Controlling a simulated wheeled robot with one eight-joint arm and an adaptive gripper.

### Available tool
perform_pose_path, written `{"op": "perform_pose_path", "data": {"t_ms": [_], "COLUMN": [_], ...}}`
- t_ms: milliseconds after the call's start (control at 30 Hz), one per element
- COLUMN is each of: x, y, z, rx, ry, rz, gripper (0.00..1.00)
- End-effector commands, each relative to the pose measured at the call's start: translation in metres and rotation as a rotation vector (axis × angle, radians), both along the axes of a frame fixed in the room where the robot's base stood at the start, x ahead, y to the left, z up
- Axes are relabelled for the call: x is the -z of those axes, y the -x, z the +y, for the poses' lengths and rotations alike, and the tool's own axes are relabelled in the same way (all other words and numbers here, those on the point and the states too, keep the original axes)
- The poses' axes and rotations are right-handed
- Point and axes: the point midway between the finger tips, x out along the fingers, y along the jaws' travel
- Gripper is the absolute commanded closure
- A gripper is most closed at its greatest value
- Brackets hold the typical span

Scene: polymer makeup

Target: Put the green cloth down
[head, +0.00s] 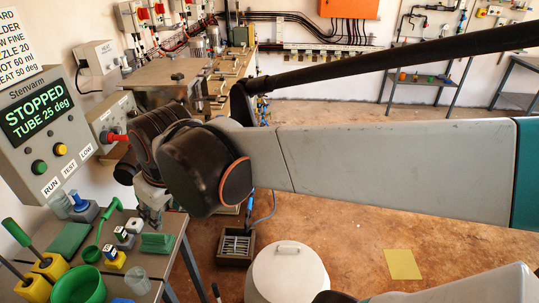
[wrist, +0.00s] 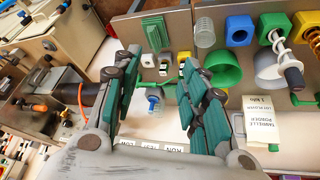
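Two green cloth-like pieces lie on the grey bench, and I cannot tell for certain which is the task's cloth. A folded, ridged green piece (head: 157,243) is at the bench's right side; it also shows in the wrist view (wrist: 154,32), beyond the fingertips. A flat dark green piece (head: 69,240) lies towards the left. My gripper (wrist: 160,60) has its two green-padded fingers spread apart, with nothing held between them. In the head view my gripper (head: 151,212) hangs above the bench's back right part, partly hidden by my own arm.
On the bench (head: 178,225) are a green bowl (head: 80,287), a green ladle (head: 107,222), a clear beaker (head: 137,280) and small labelled blocks (head: 115,256). A control box (head: 45,135) reading STOPPED stands behind. A white lidded drum (head: 287,272) stands on the floor at right.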

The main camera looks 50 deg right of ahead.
Motion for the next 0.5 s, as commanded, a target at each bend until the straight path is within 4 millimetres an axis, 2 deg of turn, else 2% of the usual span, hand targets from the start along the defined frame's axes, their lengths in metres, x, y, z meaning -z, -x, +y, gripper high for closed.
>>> {"op": "perform_pose_path", "data": {"t_ms": [33, 200, 300, 500], "x": [0.0, 0.002, 0.005, 0.007], "y": [0.014, 0.044, 0.055, 0.064], "z": [0.0, 0.0, 0.0, 0.0], "rx": [0.024, 0.099, 0.129, 0.159], "ry": [-0.011, -0.053, -0.073, -0.093], "rz": [-0.026, -0.112, -0.146, -0.18], "gripper": [0.61, 0.61, 0.61, 0.61]}}
